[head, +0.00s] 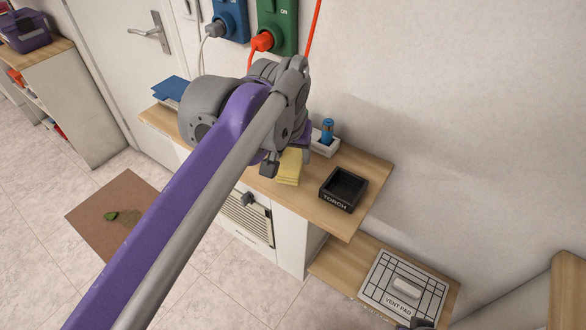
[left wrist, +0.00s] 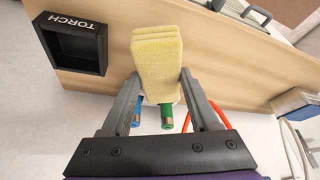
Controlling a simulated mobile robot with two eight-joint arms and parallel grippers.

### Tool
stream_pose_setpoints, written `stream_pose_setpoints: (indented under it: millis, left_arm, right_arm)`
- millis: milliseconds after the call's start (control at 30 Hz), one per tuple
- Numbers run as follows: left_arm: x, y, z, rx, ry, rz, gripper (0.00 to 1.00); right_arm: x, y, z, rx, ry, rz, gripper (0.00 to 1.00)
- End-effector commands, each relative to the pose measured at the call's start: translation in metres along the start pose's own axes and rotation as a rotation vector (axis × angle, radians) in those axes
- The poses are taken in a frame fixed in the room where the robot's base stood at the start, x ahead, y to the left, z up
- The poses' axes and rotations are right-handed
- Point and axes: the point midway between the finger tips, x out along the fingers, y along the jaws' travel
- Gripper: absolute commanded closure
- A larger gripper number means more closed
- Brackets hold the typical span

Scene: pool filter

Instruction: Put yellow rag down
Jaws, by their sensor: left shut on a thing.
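A folded yellow rag (head: 289,167) shows beside my left gripper in the head view, over the wooden worktop (head: 330,217). My left gripper (head: 272,166) is partly hidden by its own arm there. In the left wrist view the rag (left wrist: 158,62) stands between the two fingers (left wrist: 159,80), and the gripper is shut on it. Its folded layers show at the upper end. I cannot tell whether the rag touches the worktop. My right gripper is not clearly seen.
A black tray marked TORCH (head: 343,189) sits right of the rag. A white holder (head: 325,145) with a blue cylinder (head: 327,128) stands behind it. A VENT PAD board (head: 404,288) lies on a lower shelf. Blue and green sockets with plugs (head: 262,42) are on the wall.

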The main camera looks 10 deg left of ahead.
Motion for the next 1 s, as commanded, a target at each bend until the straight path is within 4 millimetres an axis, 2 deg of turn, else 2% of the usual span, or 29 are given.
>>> stream_pose_setpoints:
  millis: [333,633,667,700,800,833,1000]
  left_arm:
    - [0.036,0.0,0.015,0.0,0.0,0.0,0.83]
    - [0.037,0.0,0.016,0.0,0.001,0.0,0.83]
    - [0.037,0.0,0.016,0.0,0.001,0.0,0.37]
    - [0.037,0.0,0.016,0.0,0.001,0.0,0.3]
    - [0.037,0.0,0.016,0.0,0.001,0.0,0.12]
    - [0.037,0.0,0.016,0.0,0.001,0.0,0.09]
    - [0.037,0.0,0.016,0.0,0.001,0.0,0.09]
  right_arm:
    - [0.015,0.0,0.005,0.0,-0.005,0.0,1.0]
    - [0.014,0.0,0.004,0.0,-0.005,0.0,1.0]
    - [0.014,0.0,0.004,0.0,-0.005,0.0,1.0]
    - [0.014,0.0,0.004,0.0,-0.005,0.0,1.0]
    - [0.014,0.0,0.004,0.0,-0.005,0.0,1.0]
    - [0.014,0.0,0.004,0.0,-0.005,0.0,1.0]
    - [0.014,0.0,0.004,0.0,-0.005,0.0,1.0]
